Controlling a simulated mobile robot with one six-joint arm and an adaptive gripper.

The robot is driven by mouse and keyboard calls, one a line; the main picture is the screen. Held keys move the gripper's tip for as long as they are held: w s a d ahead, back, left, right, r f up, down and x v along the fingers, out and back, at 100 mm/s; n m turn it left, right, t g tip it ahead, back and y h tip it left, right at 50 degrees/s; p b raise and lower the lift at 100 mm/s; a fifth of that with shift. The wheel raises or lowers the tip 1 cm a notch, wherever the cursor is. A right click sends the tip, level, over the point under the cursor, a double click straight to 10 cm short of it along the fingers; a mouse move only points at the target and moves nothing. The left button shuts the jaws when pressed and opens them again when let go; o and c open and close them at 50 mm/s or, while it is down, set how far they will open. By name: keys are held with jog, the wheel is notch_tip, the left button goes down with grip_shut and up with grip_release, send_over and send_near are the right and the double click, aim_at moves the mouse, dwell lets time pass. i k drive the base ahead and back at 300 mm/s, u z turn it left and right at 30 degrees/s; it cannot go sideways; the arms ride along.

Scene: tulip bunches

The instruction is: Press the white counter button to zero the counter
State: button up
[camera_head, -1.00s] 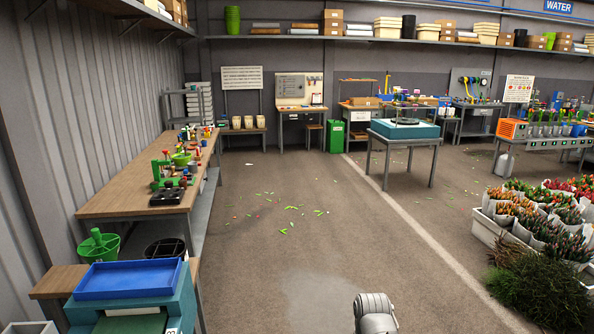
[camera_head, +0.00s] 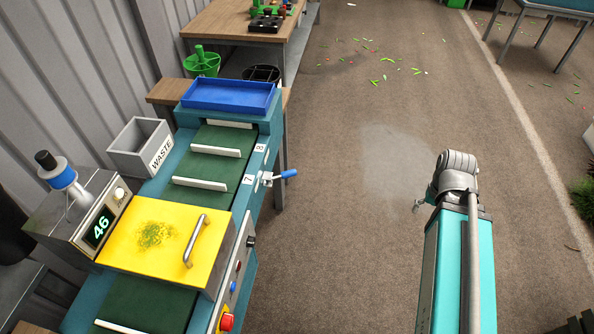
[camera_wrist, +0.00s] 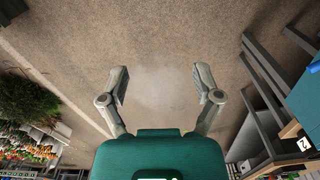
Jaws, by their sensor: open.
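The counter (camera_head: 82,222) is a grey box at the left in the head view, beside the conveyor. Its green display (camera_head: 101,227) reads 46. A small white round button (camera_head: 119,194) sits on its face above the display. My gripper (camera_wrist: 160,84) shows in the wrist view, its two fingers apart and empty above bare floor. In the head view my arm stands at the right, well away from the counter, and the gripper's fingers cannot be made out there.
A yellow cover (camera_head: 165,245) with a metal handle sits over the conveyor belt (camera_head: 217,140) near the counter. A grey WASTE bin (camera_head: 140,148), a blue tray (camera_head: 229,96), a blue-handled lever (camera_head: 284,175) and a red button (camera_head: 227,322) are close by. Floor between conveyor and arm is clear.

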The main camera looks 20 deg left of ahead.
aim_at(119, 193)
jog(key=u, duration=1.65)
jog(key=k, duration=0.7)
jog(key=u, duration=0.65)
